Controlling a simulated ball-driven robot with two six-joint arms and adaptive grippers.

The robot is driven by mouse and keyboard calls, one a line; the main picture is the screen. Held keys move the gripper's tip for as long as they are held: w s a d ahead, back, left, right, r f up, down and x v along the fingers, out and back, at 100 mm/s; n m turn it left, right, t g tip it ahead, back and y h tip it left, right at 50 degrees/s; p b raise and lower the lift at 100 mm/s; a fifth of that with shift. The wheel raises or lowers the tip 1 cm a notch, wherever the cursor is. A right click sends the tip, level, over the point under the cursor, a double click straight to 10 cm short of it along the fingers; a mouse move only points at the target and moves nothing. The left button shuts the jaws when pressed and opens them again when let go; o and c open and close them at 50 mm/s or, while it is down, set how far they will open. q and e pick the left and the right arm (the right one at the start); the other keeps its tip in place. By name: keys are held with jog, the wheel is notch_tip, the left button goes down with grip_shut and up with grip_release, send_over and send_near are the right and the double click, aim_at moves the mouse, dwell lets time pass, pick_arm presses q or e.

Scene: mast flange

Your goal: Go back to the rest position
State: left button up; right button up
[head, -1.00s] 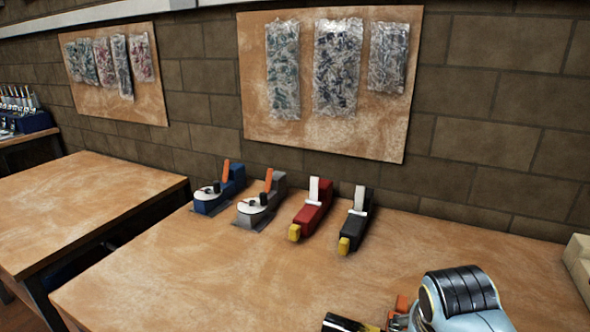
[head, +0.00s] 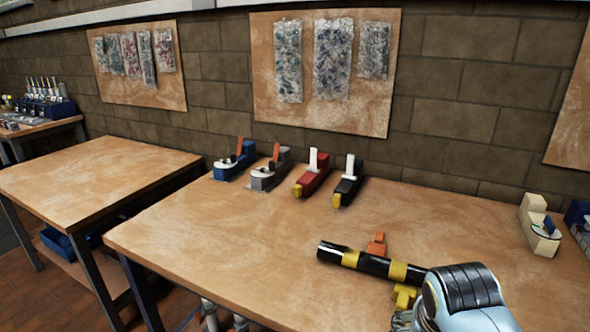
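My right arm comes in at the bottom right, and its light-blue and black wrist hides most of my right gripper (head: 402,320). Only a grey bit shows at the bottom edge, so its fingers cannot be judged. A black-and-yellow striped tube (head: 372,264) is just left of the wrist, with an orange piece (head: 376,244) behind it and a yellow piece (head: 404,296) in front. The tube's right end is hidden by the wrist; I cannot tell whether it is held. Two grey metal tips (head: 224,314) show below the table's front edge, possibly my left gripper; their state is unclear.
Blue, grey, red and black tools (head: 349,181) stand in a row at the back of the wooden table (head: 230,230). A cream device (head: 539,224) stands at the right. Another table (head: 90,180) stands left across a gap. The table's middle left is clear.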

jog(key=s+d+f+n+g+b, duration=0.1)
jog(key=s+f+b, duration=0.2)
jog(key=s+f, duration=0.45)
jog(key=s+d+f+g+b, duration=0.1)
jog(key=s+d+f+b, duration=0.3)
jog(key=f, duration=0.7)
jog(key=s+a+f+n+g+b, duration=0.1)
jog(key=s+f+g+b, duration=0.1)
jog(key=s+f, duration=0.65)
pick_arm(q)
notch_tip(320, 180, down, 14)
jog(key=s+b, duration=0.1)
jog(key=b, duration=0.3)
jog(key=shift+s+r+b, duration=0.15)
jog(key=shift+s+b, duration=0.15)
jog(key=shift+s, duration=0.05)
pick_arm(e)
jog(key=s+d+f+n, duration=0.1)
jog(key=s+d+f, duration=0.1)
jog(key=s+f, duration=0.7)
jog(key=s+d+f+n+y, duration=0.1)
jog(key=s+d+f+n, duration=0.1)
jog(key=s+f, duration=0.7)
jog(key=s+d, duration=0.1)
jog(key=s, duration=0.2)
jog(key=shift+s+f+t, duration=0.2)
jog(key=shift+s+t, duration=0.2)
jog(key=shift+a, duration=0.1)
